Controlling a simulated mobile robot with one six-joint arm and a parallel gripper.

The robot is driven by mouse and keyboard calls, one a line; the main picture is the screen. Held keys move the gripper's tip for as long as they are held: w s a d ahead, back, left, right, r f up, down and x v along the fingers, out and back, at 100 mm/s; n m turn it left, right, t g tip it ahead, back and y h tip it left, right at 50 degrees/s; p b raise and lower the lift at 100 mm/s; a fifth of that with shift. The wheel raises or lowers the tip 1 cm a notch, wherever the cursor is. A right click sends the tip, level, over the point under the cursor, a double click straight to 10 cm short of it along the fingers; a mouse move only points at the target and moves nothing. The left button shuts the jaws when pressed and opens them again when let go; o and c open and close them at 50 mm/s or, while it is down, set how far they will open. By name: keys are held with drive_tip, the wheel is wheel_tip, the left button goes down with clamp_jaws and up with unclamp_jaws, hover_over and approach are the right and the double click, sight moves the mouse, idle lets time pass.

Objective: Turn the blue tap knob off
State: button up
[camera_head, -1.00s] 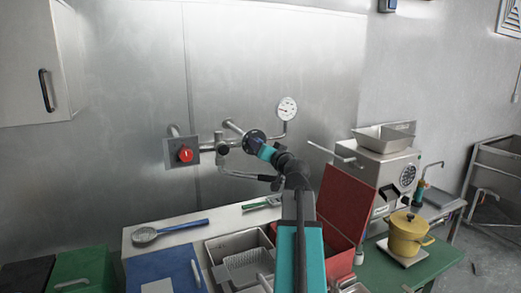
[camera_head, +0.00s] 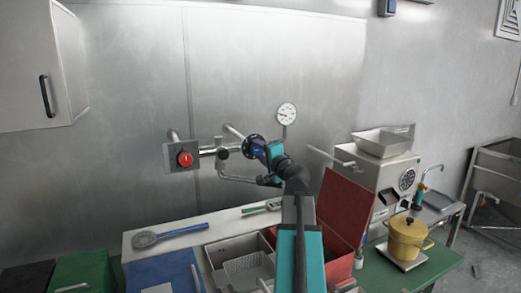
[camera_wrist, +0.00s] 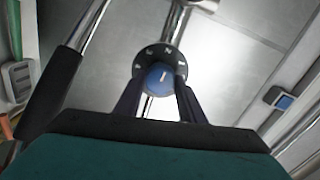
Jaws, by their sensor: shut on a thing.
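The blue tap knob (camera_wrist: 160,77) sits in the middle of the wrist view, with a white pointer line on its face. A dark round dial plate (camera_wrist: 148,54) with pale marks surrounds it. My gripper (camera_wrist: 159,92) is shut on the knob, one dark finger on each side. In the head view, my gripper (camera_head: 266,151) meets the knob at the wall pipes, and the dial plate (camera_head: 250,146) shows just left of it. The fingers partly hide the knob there.
A red knob (camera_head: 184,159) on a grey plate is left on the same pipes. A pressure gauge (camera_head: 287,113) stands above right. Below are a counter with a skimmer (camera_head: 146,240), grey bins and an open red box (camera_head: 346,207). A yellow pot (camera_head: 407,236) is at right.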

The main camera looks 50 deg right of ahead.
drive_tip(key=m+p, duration=0.2)
drive_tip(key=m, duration=0.2)
drive_tip(key=shift+r+m, duration=0.1)
drive_tip(key=shift+m, duration=0.2)
drive_tip(key=m+p, duration=0.2)
drive_tip(key=m, duration=0.1)
drive_tip(key=shift+m+p, duration=0.35)
drive_tip(key=shift+m, duration=0.05)
drive_tip(key=m+p, duration=0.3)
drive_tip(key=m, duration=0.1)
drive_tip(key=m+p, duration=0.1)
drive_tip(key=m, duration=0.1)
drive_tip(key=m+p, duration=0.2)
drive_tip(key=shift+f+m, duration=0.2)
drive_tip(key=shift+m, duration=0.1)
drive_tip(key=o, duration=1)
drive_tip(key=shift+o, duration=0.2)
drive_tip(key=shift+a, duration=0.1)
drive_tip(key=shift+s, duration=0.1)
